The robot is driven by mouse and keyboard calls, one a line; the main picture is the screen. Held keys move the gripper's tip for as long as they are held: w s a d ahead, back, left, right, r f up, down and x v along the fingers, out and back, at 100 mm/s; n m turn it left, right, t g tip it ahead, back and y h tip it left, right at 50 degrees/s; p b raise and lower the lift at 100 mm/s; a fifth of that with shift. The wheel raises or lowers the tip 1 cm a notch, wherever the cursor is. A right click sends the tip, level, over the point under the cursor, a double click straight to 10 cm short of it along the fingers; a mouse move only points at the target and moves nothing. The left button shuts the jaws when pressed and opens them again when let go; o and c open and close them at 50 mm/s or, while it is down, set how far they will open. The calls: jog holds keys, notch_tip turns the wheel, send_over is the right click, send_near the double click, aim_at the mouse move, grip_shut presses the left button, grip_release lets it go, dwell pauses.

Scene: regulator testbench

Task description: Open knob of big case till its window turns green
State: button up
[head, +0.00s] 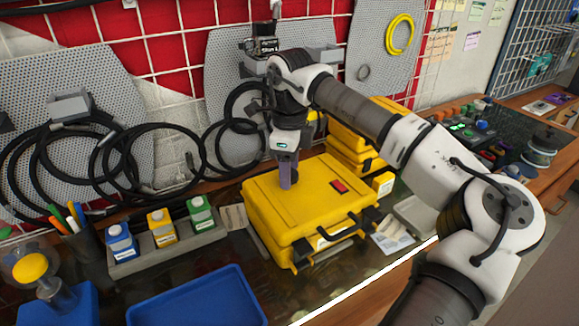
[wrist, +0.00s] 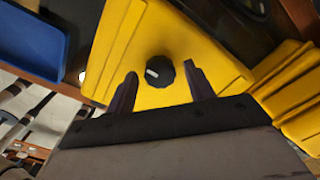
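The big yellow case (head: 318,217) lies flat and closed on the bench in the head view, its black handle towards the front. Its small window (head: 339,186) on the lid shows red. My gripper (head: 287,186) points down over the left part of the lid. In the wrist view a round black knob (wrist: 159,73) with a white mark stands on the yellow lid. My gripper (wrist: 160,71) is open there, one finger on each side of the knob, with visible gaps. In the head view the knob is mostly hidden by the fingers.
Yellow cases (head: 352,160) are stacked behind the big case. A grey rack (head: 165,243) with blue, yellow and green bottles stands to its left. A blue tray (head: 198,302) lies at the front left.

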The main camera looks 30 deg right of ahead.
dwell(0.3)
notch_tip(320, 180, up, 14)
jog(key=b, duration=0.1)
dwell(0.3)
jog(key=shift+s+f, duration=0.1)
jog(key=shift+f, duration=0.1)
dwell(0.3)
